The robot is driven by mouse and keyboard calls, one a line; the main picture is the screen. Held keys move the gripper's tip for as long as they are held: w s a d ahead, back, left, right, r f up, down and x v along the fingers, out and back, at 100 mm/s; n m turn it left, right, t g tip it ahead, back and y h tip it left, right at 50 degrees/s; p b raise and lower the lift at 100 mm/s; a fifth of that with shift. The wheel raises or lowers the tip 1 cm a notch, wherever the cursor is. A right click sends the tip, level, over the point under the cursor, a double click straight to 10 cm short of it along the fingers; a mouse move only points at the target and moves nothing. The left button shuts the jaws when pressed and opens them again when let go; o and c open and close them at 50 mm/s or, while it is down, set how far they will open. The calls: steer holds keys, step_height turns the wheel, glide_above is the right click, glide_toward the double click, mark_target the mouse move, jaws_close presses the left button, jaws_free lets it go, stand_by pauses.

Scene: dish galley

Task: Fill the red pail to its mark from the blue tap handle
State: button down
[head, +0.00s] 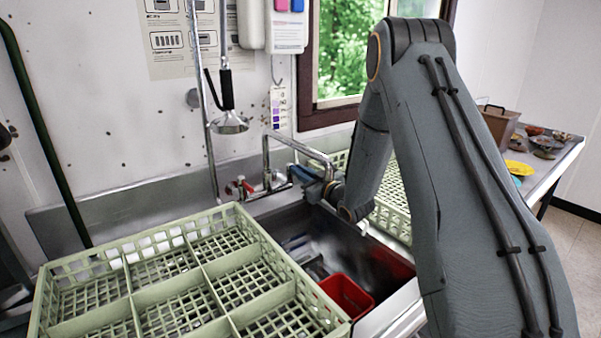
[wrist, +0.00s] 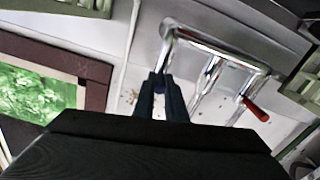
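The red pail (head: 347,294) stands in the sink at its front right, partly cut off by the dish rack; its mark and water level do not show. The tap on the back wall has a red handle (head: 238,188) on the left, which also shows in the wrist view (wrist: 257,111). My gripper (head: 303,174) is at the tap's right side. In the wrist view its fingers (wrist: 160,92) are close together, with a bit of the blue tap handle (wrist: 159,85) between them. Most of that handle is hidden. I see no water stream.
A pale green dish rack (head: 140,245) covers the front left, and another rack (head: 392,205) stands right of the sink (head: 300,225). The chrome spout (head: 300,147) arches over the sink. A spray head (head: 230,123) hangs at the wall behind.

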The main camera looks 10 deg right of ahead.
steer(key=shift+w+d+n+g+y+b, duration=0.15)
steer(key=shift+d+n+g+y+b, duration=0.1)
steer(key=shift+n+g+y+b, duration=0.35)
steer(key=shift+w+d+n+g+y+b, duration=0.2)
steer(key=shift+n+y+b, duration=0.3)
steer(key=shift+y, duration=0.45)
steer(key=shift+w+d+n+g+y+b, duration=0.1)
steer(key=shift+d+n+g+y+b, duration=0.2)
steer(key=shift+n+g+y+b, duration=0.3)
steer(key=c, duration=1.8)
jaws_free()
steer(key=b+v, duration=0.2)
steer(key=v, duration=0.5)
steer(key=shift+s+d, duration=0.25)
steer(key=shift+s, duration=0.05)
steer(key=shift+c, duration=0.2)
